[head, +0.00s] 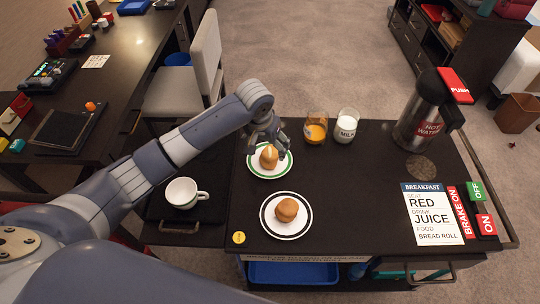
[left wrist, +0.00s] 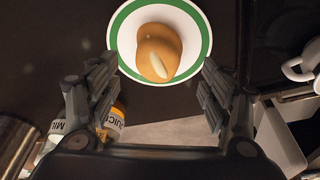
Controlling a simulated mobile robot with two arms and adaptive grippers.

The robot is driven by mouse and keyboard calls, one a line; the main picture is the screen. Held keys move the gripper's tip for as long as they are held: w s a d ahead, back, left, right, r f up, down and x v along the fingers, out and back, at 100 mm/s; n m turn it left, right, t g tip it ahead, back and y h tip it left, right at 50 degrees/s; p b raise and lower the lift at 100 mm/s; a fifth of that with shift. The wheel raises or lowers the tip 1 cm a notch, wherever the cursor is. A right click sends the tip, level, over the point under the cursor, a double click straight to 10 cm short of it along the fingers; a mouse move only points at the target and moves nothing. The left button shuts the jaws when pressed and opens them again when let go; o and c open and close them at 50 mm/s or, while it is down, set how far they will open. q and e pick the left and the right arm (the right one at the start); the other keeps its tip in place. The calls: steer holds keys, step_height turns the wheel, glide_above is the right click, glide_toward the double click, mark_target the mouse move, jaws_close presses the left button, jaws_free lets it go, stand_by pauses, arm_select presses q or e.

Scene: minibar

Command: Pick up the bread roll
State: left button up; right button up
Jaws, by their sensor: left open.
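A golden-brown bread roll (head: 269,157) with a pale slit on top lies on a white plate with a green rim (head: 258,171). In the left wrist view the roll (left wrist: 159,52) lies ahead of my fingers, near the middle. My left gripper (head: 274,141) is open and empty, just above and beside the roll; in the left wrist view its fingers (left wrist: 158,95) stand wide apart, on either side of the plate's near part. A second item, a brown muffin-like bun (head: 287,209), sits on a black-rimmed plate (head: 287,234) nearer to me. My right gripper is not in view.
Behind the plates stand a juice glass (head: 315,128) and a milk glass (head: 346,124). A hot water flask (head: 425,115) is at the back right. A breakfast sign (head: 432,214) and brake labels lie at the right. A white cup (head: 183,193) is at the left.

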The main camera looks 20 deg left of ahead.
mark_target(269, 153)
arm_select(q)
steer(key=shift+w+f, duration=0.1)
steer(key=shift+f, duration=0.2)
steer(key=x, duration=0.2)
steer(key=p+x, duration=0.1)
steer(key=x, duration=0.1)
steer(key=shift+s+f, duration=0.2)
steer(key=shift+w+f, duration=0.15)
steer(key=shift+f, duration=0.3)
steer(key=c, duration=1.1)
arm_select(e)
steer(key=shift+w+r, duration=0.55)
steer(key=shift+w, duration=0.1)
